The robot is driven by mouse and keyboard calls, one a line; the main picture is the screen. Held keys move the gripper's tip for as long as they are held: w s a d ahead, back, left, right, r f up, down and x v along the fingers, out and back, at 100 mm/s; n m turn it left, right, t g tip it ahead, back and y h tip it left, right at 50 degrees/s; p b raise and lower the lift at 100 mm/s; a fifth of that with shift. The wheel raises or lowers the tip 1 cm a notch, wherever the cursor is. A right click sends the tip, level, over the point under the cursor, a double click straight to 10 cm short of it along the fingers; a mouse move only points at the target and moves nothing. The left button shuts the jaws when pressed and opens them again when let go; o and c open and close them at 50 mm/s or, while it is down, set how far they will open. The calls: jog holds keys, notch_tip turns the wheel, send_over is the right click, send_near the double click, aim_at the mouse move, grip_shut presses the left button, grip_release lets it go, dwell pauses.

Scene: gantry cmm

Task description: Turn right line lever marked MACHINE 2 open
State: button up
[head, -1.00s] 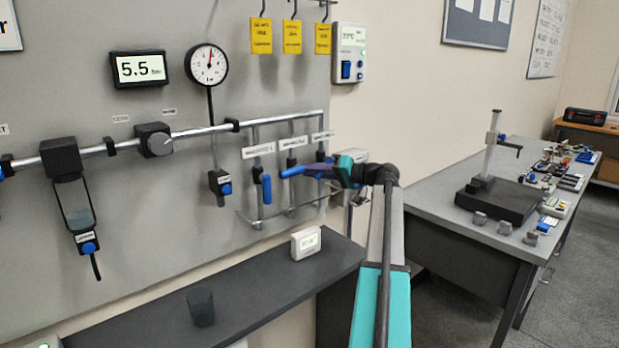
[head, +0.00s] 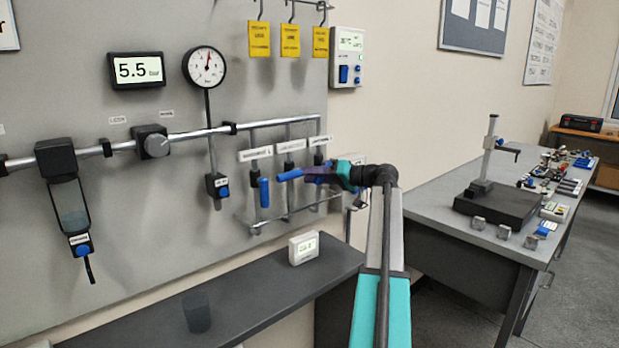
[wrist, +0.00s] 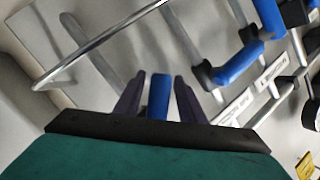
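Three drop lines with blue levers hang from the wall pipe. In the head view the left line's lever (head: 264,192) hangs down along its pipe. The middle line's lever (head: 290,174) points sideways to the left, across its pipe. The right line's label (head: 320,140) is too small to read; its lever is hidden behind my gripper (head: 318,175). In the wrist view a blue lever (wrist: 158,95), apparently the right line's, lies between the two dark fingers of my gripper (wrist: 158,78). Narrow gaps show on both sides.
A thin metal rail (head: 290,213) runs in front of the lower drop lines. A dark shelf (head: 250,295) with a white display box (head: 303,248) is below. A grey bench (head: 430,205) stands at right. A wall controller (head: 347,57) hangs above.

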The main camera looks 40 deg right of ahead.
jog(key=shift+w+r+m+p, duration=0.15)
jog(key=shift+m+p, duration=0.15)
jog(key=shift+p, duration=0.2)
